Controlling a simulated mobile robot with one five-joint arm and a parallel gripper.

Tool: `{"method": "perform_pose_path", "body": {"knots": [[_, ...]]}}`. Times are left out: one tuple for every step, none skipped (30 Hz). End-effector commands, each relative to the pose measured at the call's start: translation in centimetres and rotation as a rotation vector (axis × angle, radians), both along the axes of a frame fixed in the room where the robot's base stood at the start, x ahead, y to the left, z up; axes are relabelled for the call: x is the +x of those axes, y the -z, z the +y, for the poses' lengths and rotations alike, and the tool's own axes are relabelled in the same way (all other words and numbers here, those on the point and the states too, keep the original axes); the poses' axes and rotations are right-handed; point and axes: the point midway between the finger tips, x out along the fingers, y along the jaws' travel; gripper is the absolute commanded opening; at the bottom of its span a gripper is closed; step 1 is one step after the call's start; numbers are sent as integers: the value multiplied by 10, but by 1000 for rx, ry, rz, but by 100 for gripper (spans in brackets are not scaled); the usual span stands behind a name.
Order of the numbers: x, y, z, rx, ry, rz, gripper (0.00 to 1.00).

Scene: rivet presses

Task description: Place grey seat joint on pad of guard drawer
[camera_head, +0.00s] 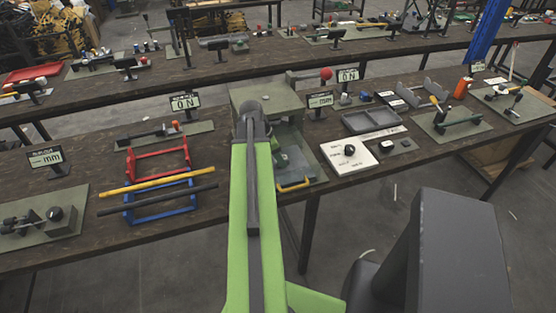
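My green arm reaches forward over the near bench, and its dark end hides my gripper and whatever is beyond it. A grey-green press housing (268,95) stands on the bench behind the arm end. A low tray-like drawer (304,166) with a yellow handle (295,185) sticks out in front of it, partly covered by my arm. A small dark piece (281,160) lies on the drawer beside the arm; I cannot tell whether it is the pad or the grey seat joint. No seat joint can be made out for certain.
Left are a red rack (158,163), a blue rack (160,203) and yellow and black bars. A red-knobbed lever (326,74) rises behind the housing.

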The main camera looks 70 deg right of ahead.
Motion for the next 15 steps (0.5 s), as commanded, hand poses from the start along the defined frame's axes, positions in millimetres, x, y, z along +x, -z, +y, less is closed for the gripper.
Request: {"method": "perform_pose_path", "body": {"knots": [[0, 0, 0, 0, 0, 0, 53], [0, 0, 0, 0, 0, 0, 57], [0, 0, 0, 0, 0, 0, 59], [0, 0, 0, 0, 0, 0, 59], [0, 0, 0, 0, 0, 0, 59], [0, 0, 0, 0, 0, 0, 59], [0, 0, 0, 0, 0, 0, 59], [0, 0, 0, 0, 0, 0, 59], [0, 0, 0, 0, 0, 0, 59], [0, 0, 0, 0, 1, 0, 59], [0, -1, 0, 0, 1, 0, 59], [0, -2, 0, 0, 1, 0, 59], [0, -3, 0, 0, 1, 0, 59], [0, -5, 0, 0, 1, 0, 59], [0, -8, 0, 0, 0, 0, 59]]}}
